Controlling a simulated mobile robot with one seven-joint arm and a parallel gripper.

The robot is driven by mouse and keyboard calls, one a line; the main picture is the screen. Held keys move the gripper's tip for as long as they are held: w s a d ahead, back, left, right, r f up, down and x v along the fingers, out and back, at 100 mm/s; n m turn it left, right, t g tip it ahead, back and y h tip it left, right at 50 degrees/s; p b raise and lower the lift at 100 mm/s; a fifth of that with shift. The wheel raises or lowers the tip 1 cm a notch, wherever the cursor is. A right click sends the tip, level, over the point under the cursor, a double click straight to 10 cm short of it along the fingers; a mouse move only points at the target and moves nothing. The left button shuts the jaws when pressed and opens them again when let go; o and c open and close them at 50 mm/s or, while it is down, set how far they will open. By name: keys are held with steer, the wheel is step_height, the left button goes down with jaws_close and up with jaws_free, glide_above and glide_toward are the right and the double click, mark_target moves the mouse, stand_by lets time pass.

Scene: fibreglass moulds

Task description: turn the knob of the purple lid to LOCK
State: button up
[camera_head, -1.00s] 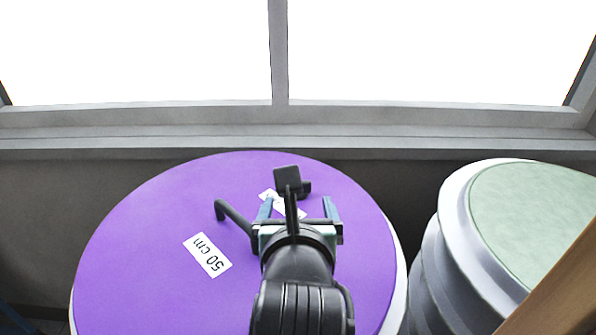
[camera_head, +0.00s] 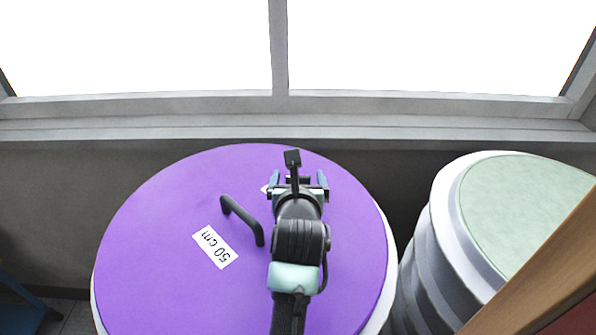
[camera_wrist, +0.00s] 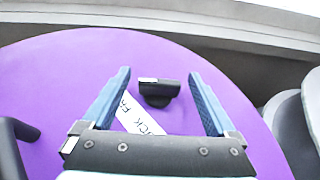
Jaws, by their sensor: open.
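The purple lid (camera_head: 165,235) tops a round white mould and carries a bent black handle (camera_head: 243,218) and a white "50 cm" label. Its small black knob (camera_wrist: 158,92) stands near the far edge in the wrist view, with a pale mark on its left end. A white lettered strip (camera_wrist: 140,121) lies beside the knob, partly hidden by my gripper; I read only a few letters, such as "CK". My gripper (camera_head: 298,178) is open and empty. In the wrist view its blue fingers (camera_wrist: 158,75) are on either side of the knob, with gaps at both sides.
A mould with a pale green top (camera_head: 530,205) stands close on the right. A window sill (camera_head: 200,132) and grey wall run behind the lid. A wooden beam (camera_head: 535,270) crosses the lower right corner. The lid's left part is clear apart from the handle and label.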

steer(key=shift+w+f, duration=0.1)
steer(key=shift+w, duration=0.15)
steer(key=c, duration=1.4)
steer(key=shift+o, duration=0.2)
